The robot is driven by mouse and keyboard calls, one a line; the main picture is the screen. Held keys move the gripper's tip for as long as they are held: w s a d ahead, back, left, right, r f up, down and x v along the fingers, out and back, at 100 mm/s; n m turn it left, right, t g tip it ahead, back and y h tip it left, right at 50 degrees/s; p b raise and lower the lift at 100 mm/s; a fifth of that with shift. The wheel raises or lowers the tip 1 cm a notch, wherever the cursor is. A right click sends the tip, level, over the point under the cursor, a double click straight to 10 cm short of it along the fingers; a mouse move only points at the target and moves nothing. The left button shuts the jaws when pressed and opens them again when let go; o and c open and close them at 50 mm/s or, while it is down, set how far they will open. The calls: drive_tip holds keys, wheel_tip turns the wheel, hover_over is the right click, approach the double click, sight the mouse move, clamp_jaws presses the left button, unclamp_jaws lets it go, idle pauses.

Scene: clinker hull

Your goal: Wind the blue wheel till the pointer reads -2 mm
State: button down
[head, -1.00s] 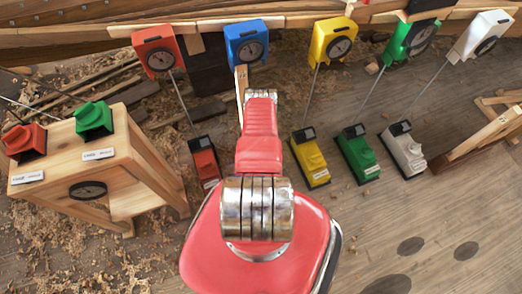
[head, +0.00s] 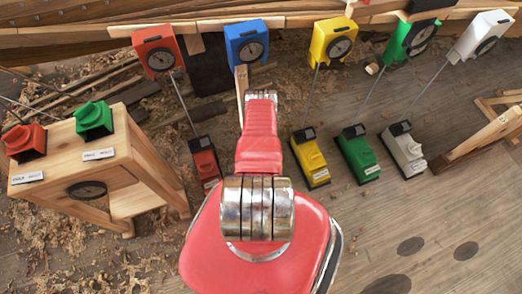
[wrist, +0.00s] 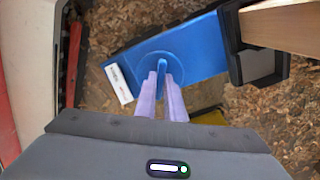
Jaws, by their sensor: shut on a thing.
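The blue gauge box (head: 246,42) with a round dial hangs at the hull, left of centre in the head view. Its pointer is too small to read. In the wrist view a blue base unit (wrist: 207,50) carries a round wheel (wrist: 176,66) with a raised blue grip bar. My gripper (wrist: 162,76) has its two pale purple fingers shut on that bar, one on each side. A white label (wrist: 118,84) is fixed on the left end of the blue unit. In the head view my arm hides the blue unit and the gripper.
Red (head: 205,162), yellow (head: 310,158), green (head: 357,153) and white (head: 403,150) units stand on the floor to both sides, joined by rods to gauges above. A wooden bench (head: 127,165) is at left. Open floor lies at lower right.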

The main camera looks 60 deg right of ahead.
idle(0.4)
drive_tip(key=c, duration=1.8)
unclamp_jaws()
drive_tip(key=shift+c, duration=0.2)
drive_tip(key=shift+r, duration=0.1)
wheel_tip(320, 180, up, 14)
drive_tip(key=shift+f, duration=0.25)
drive_tip(key=shift+n, duration=0.4)
